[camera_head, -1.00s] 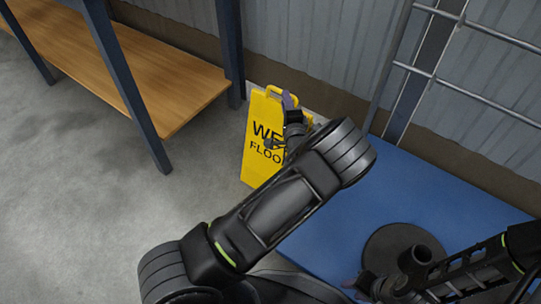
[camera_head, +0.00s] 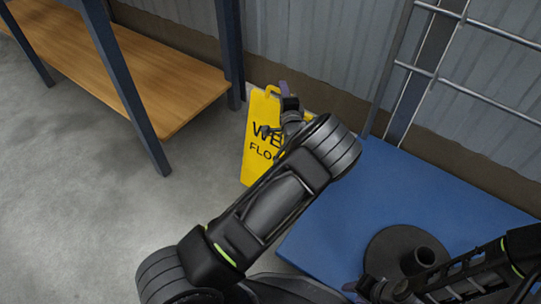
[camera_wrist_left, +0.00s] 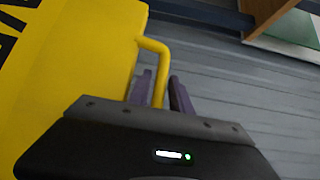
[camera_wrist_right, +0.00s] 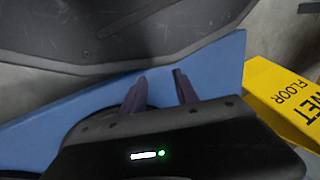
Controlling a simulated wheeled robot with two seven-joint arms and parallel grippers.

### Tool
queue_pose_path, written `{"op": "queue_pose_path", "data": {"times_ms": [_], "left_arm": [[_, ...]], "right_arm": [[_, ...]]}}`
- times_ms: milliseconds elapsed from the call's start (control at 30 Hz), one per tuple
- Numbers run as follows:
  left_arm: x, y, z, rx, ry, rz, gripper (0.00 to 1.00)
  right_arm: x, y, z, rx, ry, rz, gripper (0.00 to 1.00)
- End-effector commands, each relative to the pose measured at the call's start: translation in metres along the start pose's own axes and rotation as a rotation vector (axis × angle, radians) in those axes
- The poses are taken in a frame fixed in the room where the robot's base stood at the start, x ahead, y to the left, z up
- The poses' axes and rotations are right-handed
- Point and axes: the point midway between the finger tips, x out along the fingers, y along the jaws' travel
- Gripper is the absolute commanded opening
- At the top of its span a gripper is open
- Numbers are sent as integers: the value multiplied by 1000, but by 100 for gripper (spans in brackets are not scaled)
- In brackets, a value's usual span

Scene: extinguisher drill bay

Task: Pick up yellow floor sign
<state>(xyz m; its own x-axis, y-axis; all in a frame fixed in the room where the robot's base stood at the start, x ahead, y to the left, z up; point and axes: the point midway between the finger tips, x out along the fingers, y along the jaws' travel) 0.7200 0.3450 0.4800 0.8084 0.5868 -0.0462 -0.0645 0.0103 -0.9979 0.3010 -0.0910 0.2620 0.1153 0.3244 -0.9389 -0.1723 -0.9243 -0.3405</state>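The yellow floor sign (camera_head: 256,135) stands upright on the floor between the shelf unit and the blue platform, marked "WET FLOOR". My left arm covers its right part in the head view. My left gripper (camera_head: 284,88) is at the sign's top. In the left wrist view, the sign's yellow handle (camera_wrist_left: 154,46) runs down between the two fingers of the left gripper (camera_wrist_left: 160,88). The fingers are apart, with a gap to the handle on the right side. My right gripper (camera_wrist_right: 160,78) is open and empty over the blue platform. The sign also shows in the right wrist view (camera_wrist_right: 285,95).
A wooden shelf (camera_head: 150,75) with dark blue posts stands at the left. A blue platform (camera_head: 400,185) with a round black base and tube (camera_head: 410,250) lies at the right. A metal rack (camera_head: 440,75) stands against the corrugated wall. The floor at left is clear.

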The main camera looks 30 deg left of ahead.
Motion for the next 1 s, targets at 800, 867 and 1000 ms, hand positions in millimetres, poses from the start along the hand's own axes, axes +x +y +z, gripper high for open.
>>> {"op": "queue_pose_path", "data": {"times_ms": [800, 867, 1000], "left_arm": [[24, 1, 0, -1, 0, 1, 25], [24, 1, 0, -1, 0, 1, 20], [24, 1, 0, -1, 0, 1, 9]], "right_arm": [[10, 3, -1, 0, 5, 0, 36], [10, 3, -1, 0, 5, 0, 36], [10, 3, -1, 0, 5, 0, 36]]}}
